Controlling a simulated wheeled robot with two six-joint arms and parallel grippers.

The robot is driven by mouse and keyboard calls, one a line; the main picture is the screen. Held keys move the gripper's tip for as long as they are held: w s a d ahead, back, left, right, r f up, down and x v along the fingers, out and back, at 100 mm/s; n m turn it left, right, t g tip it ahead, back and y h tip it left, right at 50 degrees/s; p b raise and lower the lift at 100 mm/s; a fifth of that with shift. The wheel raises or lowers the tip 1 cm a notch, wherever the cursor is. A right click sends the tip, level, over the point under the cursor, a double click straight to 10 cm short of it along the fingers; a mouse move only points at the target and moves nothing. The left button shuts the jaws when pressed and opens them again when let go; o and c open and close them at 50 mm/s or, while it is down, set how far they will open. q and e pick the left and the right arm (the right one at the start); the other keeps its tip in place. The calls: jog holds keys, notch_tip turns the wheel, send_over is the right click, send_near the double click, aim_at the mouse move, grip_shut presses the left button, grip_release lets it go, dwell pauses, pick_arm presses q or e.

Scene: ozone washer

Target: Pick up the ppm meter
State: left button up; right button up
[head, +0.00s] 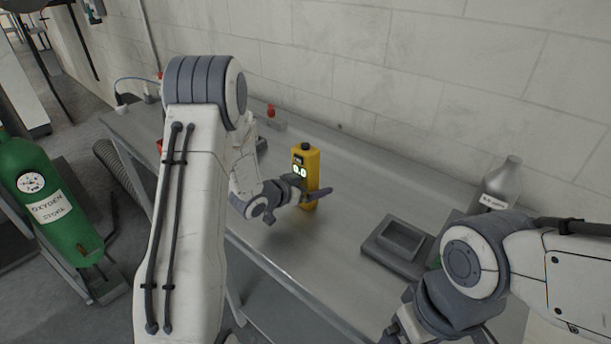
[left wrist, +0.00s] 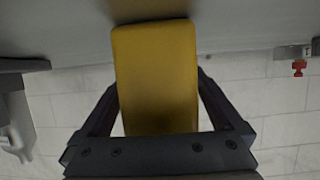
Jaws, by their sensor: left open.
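The ppm meter (head: 306,165) is a yellow upright box with a black knob on top and a lit display. It stands on the metal table. My left gripper (head: 308,192) is low at the meter, with one finger in front of its lower part. In the left wrist view the meter's plain yellow side (left wrist: 156,75) lies between the two open fingers (left wrist: 160,100), with a gap visible beside the lower part. My right arm is at the lower right of the head view; its gripper (head: 396,328) is cut off by the bottom edge.
A dark grey tray-like block (head: 400,241) lies on the table (head: 350,205) to the right. A grey bottle (head: 502,180) stands behind my right arm. A red-topped valve (head: 271,112) is near the wall. A green oxygen cylinder (head: 45,195) stands at the left. The table around the meter is mostly clear.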

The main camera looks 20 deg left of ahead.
pick_arm(q)
jog(key=c, duration=1.5)
jog(key=shift+o, duration=0.2)
